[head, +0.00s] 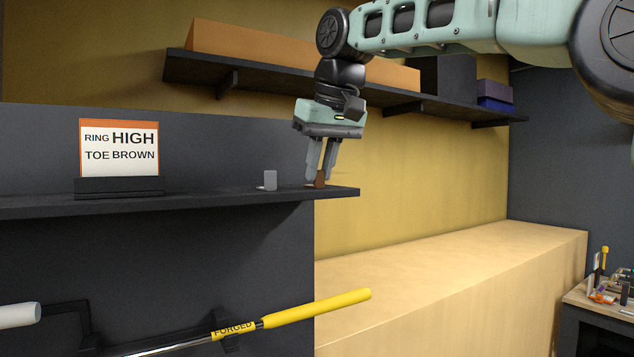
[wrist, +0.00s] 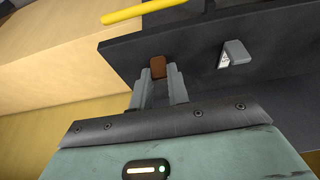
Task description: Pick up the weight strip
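The small brown block (wrist: 158,67), which looks like the weight strip, is at the right end of the dark shelf in the head view (head: 320,178). My gripper (head: 319,176) points down over it. In the wrist view the two grey fingers (wrist: 158,86) stand apart with the block between their tips. I cannot tell whether both fingers press on it. The block's lower end appears to be at shelf level. A similar grey block (head: 270,180) stands on the shelf to the left; it also shows in the wrist view (wrist: 235,52) with a pale marked face.
A sign (head: 119,148) reading "RING HIGH TOE BROWN" stands on the dark shelf (head: 215,198). A yellow-gripped club (head: 317,307) is held below. An upper shelf (head: 345,93) with boxes runs behind my arm. A tan bench (head: 450,270) lies right.

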